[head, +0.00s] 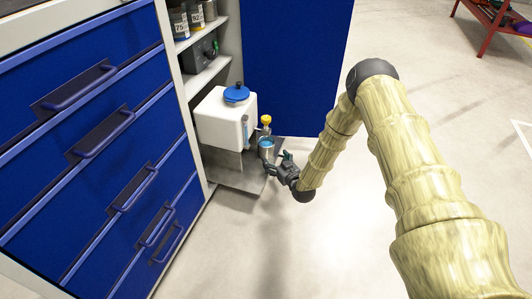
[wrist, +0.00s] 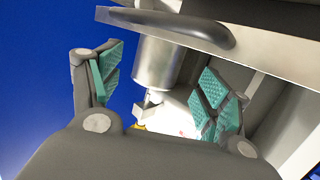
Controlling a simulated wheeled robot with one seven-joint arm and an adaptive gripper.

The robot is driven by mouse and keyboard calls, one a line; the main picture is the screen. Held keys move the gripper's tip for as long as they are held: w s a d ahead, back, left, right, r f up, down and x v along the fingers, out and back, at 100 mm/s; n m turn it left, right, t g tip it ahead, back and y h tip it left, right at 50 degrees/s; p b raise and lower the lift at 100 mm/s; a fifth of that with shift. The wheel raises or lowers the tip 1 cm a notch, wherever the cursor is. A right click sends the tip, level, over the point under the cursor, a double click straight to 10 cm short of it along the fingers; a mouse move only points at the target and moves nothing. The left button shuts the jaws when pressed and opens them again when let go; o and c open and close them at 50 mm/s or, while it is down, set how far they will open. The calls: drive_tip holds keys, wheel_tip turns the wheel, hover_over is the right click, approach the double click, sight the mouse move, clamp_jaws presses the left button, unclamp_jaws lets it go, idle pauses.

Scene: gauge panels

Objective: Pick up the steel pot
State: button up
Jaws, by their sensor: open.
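In the wrist view the pot's bare metal side (wrist: 160,62) shows beyond and between the spread fingers with green pads (wrist: 155,85). The gripper is open and holds nothing. Whether any pad touches the pot cannot be told.
A white tank (head: 222,118) with a blue cap stands behind the tap. A blue drawer cabinet (head: 85,145) is on the left, and an open blue door (head: 295,65) is behind. Shelves with jars (head: 179,24) are above.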

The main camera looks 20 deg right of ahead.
sight(270, 154)
drive_tip(key=shift+b+x, duration=0.5)
drive_tip(key=shift+x, duration=1)
drive_tip(key=b+x, duration=0.3)
drive_tip(key=x, duration=0.1)
drive_tip(key=shift+s, duration=0.1)
drive_tip(key=shift+w+a+b, duration=0.15)
drive_tip(key=shift+w+b, duration=0.15)
drive_tip(key=shift+w, duration=0.4)
drive_tip(key=c, duration=1)
drive_tip(key=shift+o, duration=0.2)
drive_tip(key=shift+r, duration=0.1)
